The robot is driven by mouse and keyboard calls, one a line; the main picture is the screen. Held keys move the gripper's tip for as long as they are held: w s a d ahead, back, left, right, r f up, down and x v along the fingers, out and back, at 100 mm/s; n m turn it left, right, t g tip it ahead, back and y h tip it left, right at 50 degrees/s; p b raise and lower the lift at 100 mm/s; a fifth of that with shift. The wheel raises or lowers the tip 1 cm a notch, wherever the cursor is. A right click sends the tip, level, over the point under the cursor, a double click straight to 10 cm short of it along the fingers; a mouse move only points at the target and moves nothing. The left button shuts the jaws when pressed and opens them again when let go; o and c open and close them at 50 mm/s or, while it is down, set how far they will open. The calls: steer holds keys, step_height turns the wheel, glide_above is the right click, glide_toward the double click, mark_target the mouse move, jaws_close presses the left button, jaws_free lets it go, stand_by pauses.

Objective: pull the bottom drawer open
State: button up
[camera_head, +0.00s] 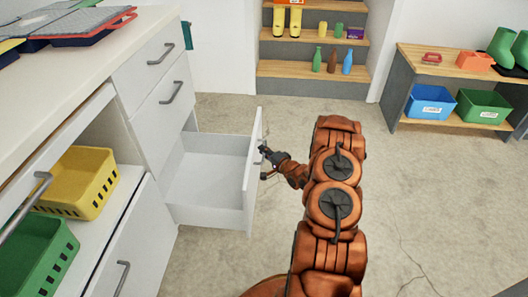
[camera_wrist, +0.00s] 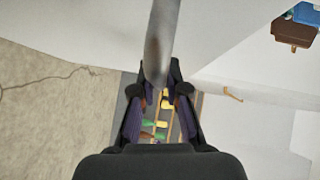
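The bottom drawer (camera_head: 205,217) of the white cabinet's right-hand column stands pulled well out, and its empty inside shows in the head view. My gripper (camera_head: 266,157) is at the outer face of the drawer front, at its handle. In the wrist view the grey bar handle (camera_wrist: 161,40) runs down between the fingertips of my gripper (camera_wrist: 163,80), which close in on it from both sides. The handle is mostly hidden by the gripper in the head view.
Two shut drawers (camera_head: 150,62) are above the open one. A yellow basket (camera_head: 82,182) and a green basket (camera_head: 35,255) are in the left-hand bay. The concrete floor (camera_head: 420,190) to the right is clear. Wooden steps (camera_head: 310,68) and a low shelf (camera_head: 450,118) stand behind.

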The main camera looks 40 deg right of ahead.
steer(key=o, duration=0.4)
steer(key=shift+s+d+r, duration=0.1)
steer(key=shift+s+r, duration=0.2)
steer(key=shift+s, duration=1.7)
steer(key=shift+s+d+r, duration=0.1)
steer(key=shift+s+r, duration=0.15)
steer(key=shift+s, duration=1.7)
steer(key=shift+s+d+r, duration=0.1)
steer(key=shift+s+r, duration=0.2)
steer(key=shift+s, duration=1.7)
